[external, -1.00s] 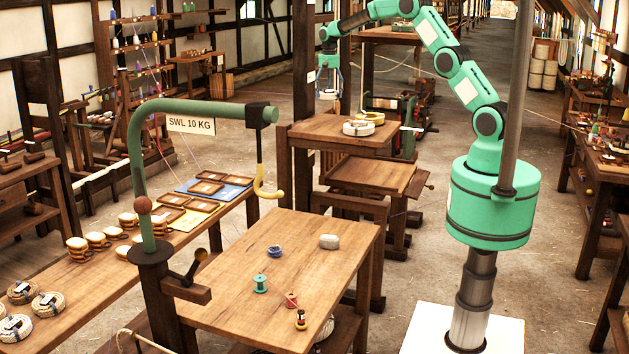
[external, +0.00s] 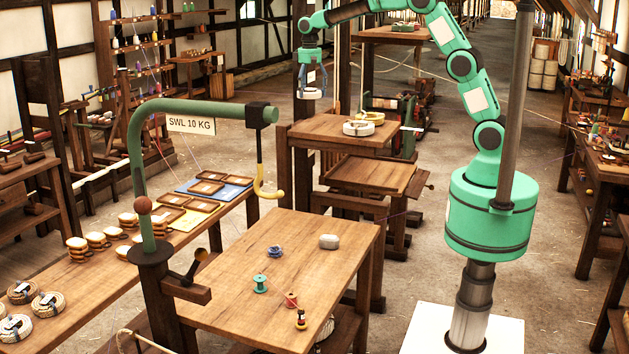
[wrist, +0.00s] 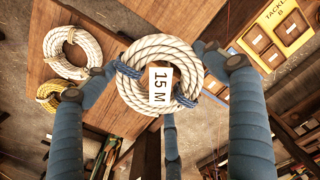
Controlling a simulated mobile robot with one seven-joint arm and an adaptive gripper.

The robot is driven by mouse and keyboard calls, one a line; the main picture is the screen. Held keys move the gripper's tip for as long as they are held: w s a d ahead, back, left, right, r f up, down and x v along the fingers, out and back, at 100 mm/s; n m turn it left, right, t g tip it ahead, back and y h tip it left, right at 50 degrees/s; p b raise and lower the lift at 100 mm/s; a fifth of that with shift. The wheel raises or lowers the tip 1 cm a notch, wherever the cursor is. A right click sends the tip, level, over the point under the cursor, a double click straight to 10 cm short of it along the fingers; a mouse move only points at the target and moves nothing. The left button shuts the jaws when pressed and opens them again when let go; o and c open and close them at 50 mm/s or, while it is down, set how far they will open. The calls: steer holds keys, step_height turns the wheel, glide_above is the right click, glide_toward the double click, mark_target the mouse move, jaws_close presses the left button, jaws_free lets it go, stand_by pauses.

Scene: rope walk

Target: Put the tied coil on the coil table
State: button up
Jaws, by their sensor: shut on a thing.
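The tied coil (wrist: 130,92) is a ring of white rope with blue ties and a white "15 M" tag. It sits between the blue fingers of my gripper (wrist: 155,75) in the wrist view. The held coil is small there and hard to make out. That table bears a white coil (external: 358,128) and a yellow coil (external: 372,116). Both coils also show at the left of the wrist view. I cannot tell for certain which surface is the coil table.
A long bench (external: 85,280) at left bears labelled coils (external: 48,304), stacked rolls and shallow trays (external: 207,187). A crane hook (external: 268,192) hangs over the front table (external: 225,300), which holds spools and small items. A dark post (external: 302,60) stands close to my gripper.

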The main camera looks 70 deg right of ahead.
steer(key=s+a+n+b, duration=0.3)
steer(key=s+a, duration=0.3)
steer(key=a, duration=0.6)
steer(key=s+a+n+b, duration=0.25)
steer(key=s+a, duration=0.35)
steer(key=a, duration=0.6)
steer(key=s+a+f+n+b, duration=0.3)
steer(key=s+a+n+b, duration=0.25)
steer(key=s+a, duration=1.2)
steer(key=shift+n, duration=0.3)
steer(key=f, duration=1.6)
steer(key=s+d+f, duration=0.1)
steer(key=f, duration=3)
steer(key=shift+s+d+f, duration=0.3)
steer(key=shift+d, duration=0.1)
steer(key=b, duration=0.2)
glide_above(304, 273)
steer(key=shift+f, duration=0.75)
